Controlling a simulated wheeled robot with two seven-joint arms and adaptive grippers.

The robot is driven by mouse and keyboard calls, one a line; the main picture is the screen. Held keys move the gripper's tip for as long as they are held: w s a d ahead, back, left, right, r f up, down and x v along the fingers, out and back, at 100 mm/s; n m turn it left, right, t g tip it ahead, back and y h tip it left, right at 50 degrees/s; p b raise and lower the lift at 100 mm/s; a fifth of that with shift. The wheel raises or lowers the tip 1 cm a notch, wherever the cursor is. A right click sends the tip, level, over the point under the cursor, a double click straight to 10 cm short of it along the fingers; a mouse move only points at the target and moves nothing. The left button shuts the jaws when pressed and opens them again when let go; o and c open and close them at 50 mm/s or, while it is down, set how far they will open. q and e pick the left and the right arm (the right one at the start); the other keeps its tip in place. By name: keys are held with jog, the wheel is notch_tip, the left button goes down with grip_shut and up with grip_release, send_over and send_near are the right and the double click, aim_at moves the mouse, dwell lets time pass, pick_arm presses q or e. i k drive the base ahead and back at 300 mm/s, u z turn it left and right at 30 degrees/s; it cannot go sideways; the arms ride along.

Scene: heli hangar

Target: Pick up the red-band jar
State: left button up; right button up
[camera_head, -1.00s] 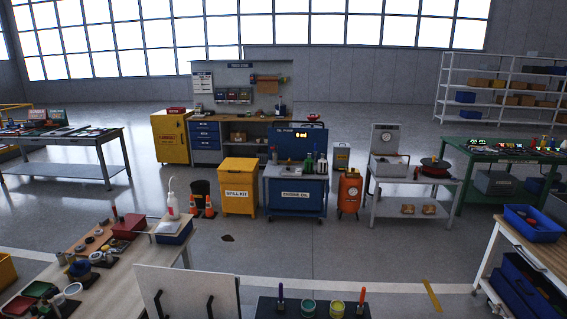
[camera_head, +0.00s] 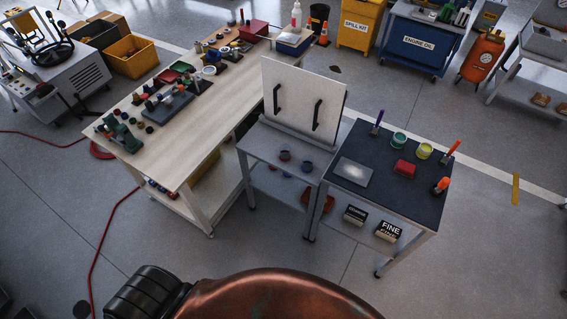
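On the dark-topped table (camera_head: 375,197) at centre right stand a teal-rimmed jar (camera_head: 399,140) and a yellow jar (camera_head: 424,150). Several small round containers stand on the long wooden workbench (camera_head: 205,115), also too small to read. Neither of my grippers is in view.
An upright white panel with black handles (camera_head: 303,97) stands at the cart's back. A red hose (camera_head: 104,235) lies on the floor at left. Floor right of the dark table is clear.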

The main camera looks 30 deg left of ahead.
aim_at(285, 149)
jog(key=k, duration=0.15)
jog(key=u, duration=2.5)
jog(key=i, duration=2.35)
jog(key=z, duration=2)
